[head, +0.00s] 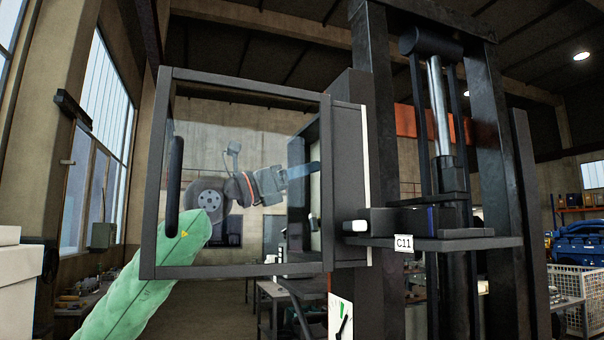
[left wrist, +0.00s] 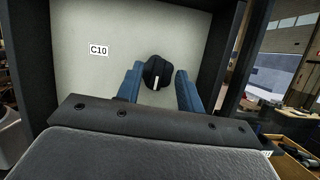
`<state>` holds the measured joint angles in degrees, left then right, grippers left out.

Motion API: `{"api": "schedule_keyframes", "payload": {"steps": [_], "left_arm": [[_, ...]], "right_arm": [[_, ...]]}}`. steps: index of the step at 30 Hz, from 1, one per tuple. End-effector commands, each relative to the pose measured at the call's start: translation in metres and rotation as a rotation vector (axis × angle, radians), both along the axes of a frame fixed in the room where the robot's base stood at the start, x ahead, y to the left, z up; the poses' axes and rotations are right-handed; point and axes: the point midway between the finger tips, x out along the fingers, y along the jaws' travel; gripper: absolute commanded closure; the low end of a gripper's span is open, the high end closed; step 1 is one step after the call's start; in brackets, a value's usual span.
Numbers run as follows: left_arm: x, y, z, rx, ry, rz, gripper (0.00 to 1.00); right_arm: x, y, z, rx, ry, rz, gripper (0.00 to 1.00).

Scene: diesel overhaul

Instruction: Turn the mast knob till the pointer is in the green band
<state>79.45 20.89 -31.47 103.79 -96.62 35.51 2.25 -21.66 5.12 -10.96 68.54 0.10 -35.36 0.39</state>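The mast knob (left wrist: 156,72), black with a white mark pointing down, sits on a pale panel (left wrist: 75,68) labelled C10 in the left wrist view. The blue fingers of my left gripper (left wrist: 160,80) stand on both sides of it, open, with small gaps showing. In the head view my left gripper (head: 304,170) shows through a clear door, its fingers reaching into the open box on the mast; the knob is hidden there. A white gauge plate (head: 336,310) with a green mark and black pointer (head: 342,328) is cut off at the bottom edge; I cannot tell the exact reading. My right gripper is out of view.
The dark-framed clear door (head: 245,270) stands open in front of my left forearm. The dark mast (head: 377,120) rises at right, with a shelf (head: 450,243) labelled C11. A wire basket (head: 580,290) and blue machine (head: 580,243) stand far right.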

Motion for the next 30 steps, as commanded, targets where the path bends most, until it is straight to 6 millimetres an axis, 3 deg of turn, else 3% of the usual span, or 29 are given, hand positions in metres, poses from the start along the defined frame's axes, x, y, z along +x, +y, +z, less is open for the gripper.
{"api": "schedule_keyframes", "payload": {"steps": [7,30], "left_arm": [[0.0,-0.001,0.0,0.0,0.0,0.0,0.63],[0.007,-0.023,-0.001,0.0,0.001,-0.001,0.63]], "right_arm": [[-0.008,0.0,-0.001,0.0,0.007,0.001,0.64],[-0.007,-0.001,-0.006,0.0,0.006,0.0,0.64]]}}
